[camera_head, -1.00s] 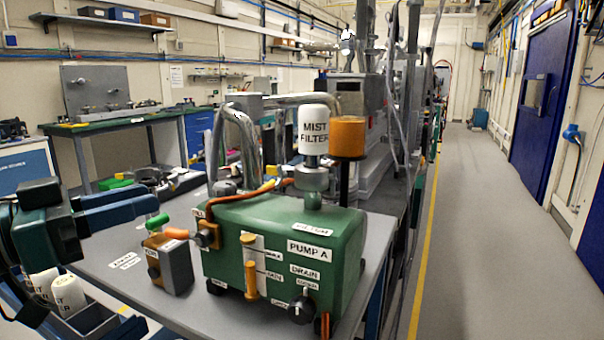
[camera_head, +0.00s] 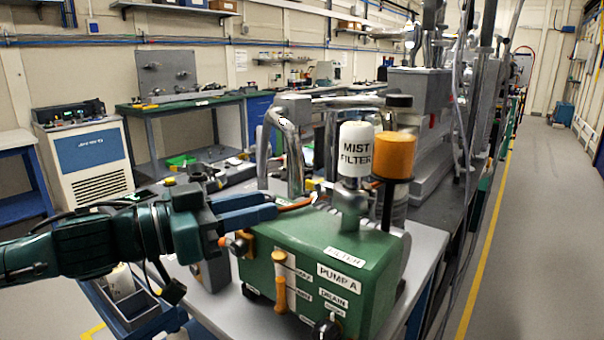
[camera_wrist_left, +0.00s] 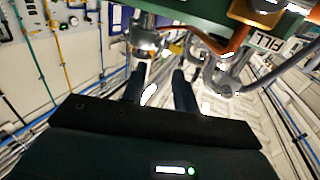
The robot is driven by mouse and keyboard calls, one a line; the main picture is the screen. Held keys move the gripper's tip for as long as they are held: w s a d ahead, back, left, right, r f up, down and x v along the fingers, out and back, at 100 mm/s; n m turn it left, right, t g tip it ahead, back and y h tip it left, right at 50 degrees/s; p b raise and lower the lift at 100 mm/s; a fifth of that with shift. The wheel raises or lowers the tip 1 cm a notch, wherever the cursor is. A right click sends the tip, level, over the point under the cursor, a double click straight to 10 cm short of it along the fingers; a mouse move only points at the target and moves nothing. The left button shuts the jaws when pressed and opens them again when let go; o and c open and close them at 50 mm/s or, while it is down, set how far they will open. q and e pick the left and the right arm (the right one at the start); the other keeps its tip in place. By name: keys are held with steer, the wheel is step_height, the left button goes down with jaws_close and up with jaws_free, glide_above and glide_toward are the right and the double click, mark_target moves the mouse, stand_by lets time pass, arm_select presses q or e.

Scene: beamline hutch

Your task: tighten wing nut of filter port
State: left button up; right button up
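The green pump (camera_head: 335,262), marked PUMP A, stands on a grey bench. On it the white mist filter (camera_head: 356,150) stands upright on a silver filter port (camera_head: 350,195). I cannot make out the wing nut in the head view. My left gripper (camera_head: 274,207) is open, its blue fingers level above the pump's left end and pointing right toward the port, apart from it. In the left wrist view the two fingers (camera_wrist_left: 158,88) are apart with nothing held. A silver clamped fitting (camera_wrist_left: 146,40) shows beyond them, under the green pump edge (camera_wrist_left: 200,12). My right gripper is out of view.
An orange cylinder (camera_head: 394,156) stands right beside the mist filter. Silver bent pipes (camera_head: 288,145) rise behind the pump. An orange hose (camera_head: 298,204) runs close to my left fingertips. The aisle (camera_head: 530,240) at the right is clear.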

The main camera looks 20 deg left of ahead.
mark_target(314, 193)
arm_select(q)
steer(key=p+x, duration=0.2)
steer(key=x, duration=0.6)
steer(key=shift+d+p, duration=0.1)
steer(key=shift+p, duration=0.3)
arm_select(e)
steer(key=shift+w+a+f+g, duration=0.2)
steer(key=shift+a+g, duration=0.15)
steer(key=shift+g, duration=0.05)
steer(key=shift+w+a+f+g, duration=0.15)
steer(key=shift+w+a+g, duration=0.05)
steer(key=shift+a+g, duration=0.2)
arm_select(q)
steer(key=shift+c, duration=0.3)
